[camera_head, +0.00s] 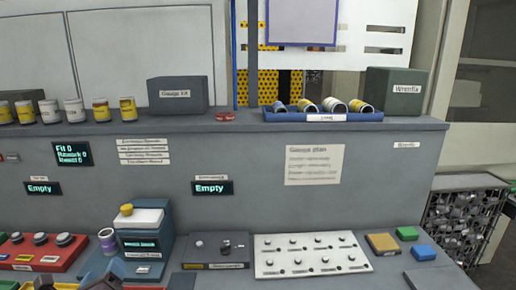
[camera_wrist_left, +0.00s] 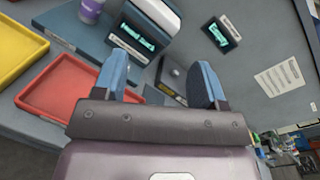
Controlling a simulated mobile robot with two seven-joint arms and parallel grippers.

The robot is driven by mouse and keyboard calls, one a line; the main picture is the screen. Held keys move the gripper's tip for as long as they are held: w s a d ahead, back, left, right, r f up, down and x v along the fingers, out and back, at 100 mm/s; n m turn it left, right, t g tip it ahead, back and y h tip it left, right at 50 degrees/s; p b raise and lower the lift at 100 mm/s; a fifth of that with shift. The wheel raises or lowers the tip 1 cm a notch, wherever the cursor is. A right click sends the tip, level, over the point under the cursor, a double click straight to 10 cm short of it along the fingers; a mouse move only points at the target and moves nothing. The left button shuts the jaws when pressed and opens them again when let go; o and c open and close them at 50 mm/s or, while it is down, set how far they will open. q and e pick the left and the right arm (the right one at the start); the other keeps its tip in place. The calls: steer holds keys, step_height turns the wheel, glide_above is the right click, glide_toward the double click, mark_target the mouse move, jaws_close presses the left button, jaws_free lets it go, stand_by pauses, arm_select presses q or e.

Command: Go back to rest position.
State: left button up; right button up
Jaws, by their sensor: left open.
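My left gripper (camera_head: 103,277) shows only in part at the bottom left of the head view, in front of a blue bench device (camera_head: 158,240) with a white top and a yellow knob. In the left wrist view my left gripper (camera_wrist_left: 160,82) has its two blue fingers wide apart. No object is held between them. The device (camera_wrist_left: 145,30) and the bench lie beyond the fingertips. My right gripper is not in either view.
A purple-banded can (camera_head: 108,241) stands left of the device. A red tray (camera_wrist_left: 30,98) and a yellow tray (camera_wrist_left: 18,75) lie left in the wrist view. A white panel (camera_head: 310,254) lies right. Several cans and a blue rack (camera_head: 300,117) stand on the shelf.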

arm_select(q)
steer(key=s+d+f+n+g+h, duration=0.2)
steer(key=s+d+f+n, duration=0.2)
steer(key=s+f+n, duration=0.4)
steer(key=s+d+f+n+g+h, duration=0.2)
steer(key=s+d+f+n, duration=0.3)
steer(key=s+f+n, duration=0.4)
step_height(320, 180, down, 5)
steer(key=n+g, duration=0.1)
steer(key=n, duration=0.8)
steer(key=shift+s+d+f+h, duration=0.2)
steer(key=shift+s+h, duration=0.1)
steer(key=shift+h, duration=0.1)
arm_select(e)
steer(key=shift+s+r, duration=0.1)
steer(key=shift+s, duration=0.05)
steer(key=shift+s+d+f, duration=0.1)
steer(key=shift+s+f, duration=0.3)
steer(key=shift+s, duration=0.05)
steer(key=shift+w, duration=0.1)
